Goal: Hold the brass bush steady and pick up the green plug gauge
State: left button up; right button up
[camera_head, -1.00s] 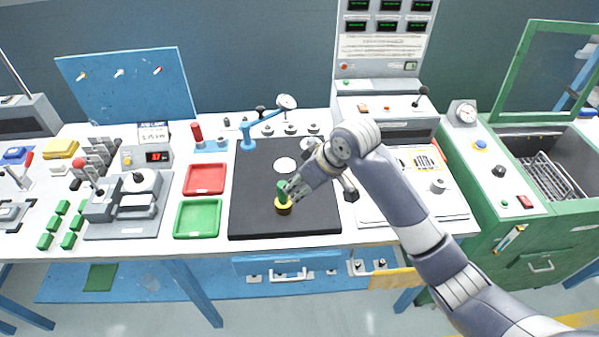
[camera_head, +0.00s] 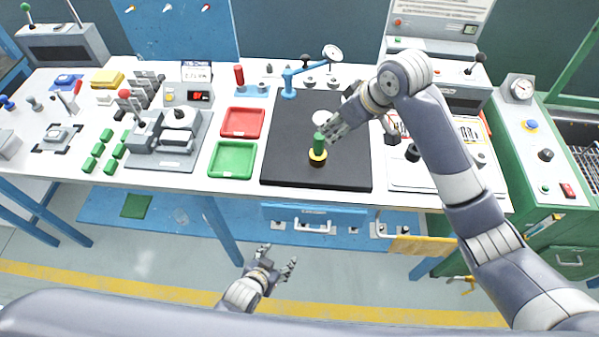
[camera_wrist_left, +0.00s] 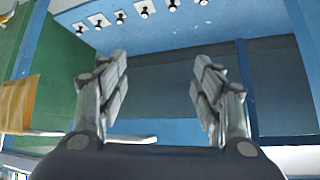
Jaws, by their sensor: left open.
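The green plug gauge (camera_head: 319,140) stands upright in the brass bush (camera_head: 318,156), on the black mat (camera_head: 285,174) in the head view. My right gripper (camera_head: 331,134) is just right of the gauge's upper part, its fingers angled down towards it. Contact with the gauge and the finger opening are too small to tell. My left gripper (camera_head: 279,259) is open and empty, low in front of the bench and well away from the bush. Neither gauge nor bush shows there.
A red tray (camera_head: 243,136) and a green tray (camera_head: 211,170) lie left of the mat. A white disc (camera_head: 321,117) is on the mat behind the gauge. A blue-armed stand (camera_head: 289,82) is at the mat's back edge. The bench front edge separates my left gripper from the worktop.

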pick_arm(q)
jog(key=w+d+r+t, duration=0.1)
jog(key=w+r, duration=0.1)
jog(key=r, duration=0.4)
jog(key=w+d+r+t+h, duration=0.1)
jog(key=w+d+r, duration=0.1)
jog(key=r, duration=0.4)
jog(key=w+d+r+t, duration=0.1)
jog(key=w+d+r, duration=0.1)
jog(key=w+r, duration=0.2)
notch_tip(320, 180, up, 2)
jog(key=t+h, duration=0.1)
jog(key=h, duration=0.1)
send_near(317, 156)
jog(key=shift+y, duration=0.3)
jog(key=x, duration=1)
jog(key=shift+w+d+f, duration=0.15)
jog(key=shift+w+f, duration=0.05)
jog(key=shift+f, duration=0.05)
jog(key=shift+c, duration=0.5)
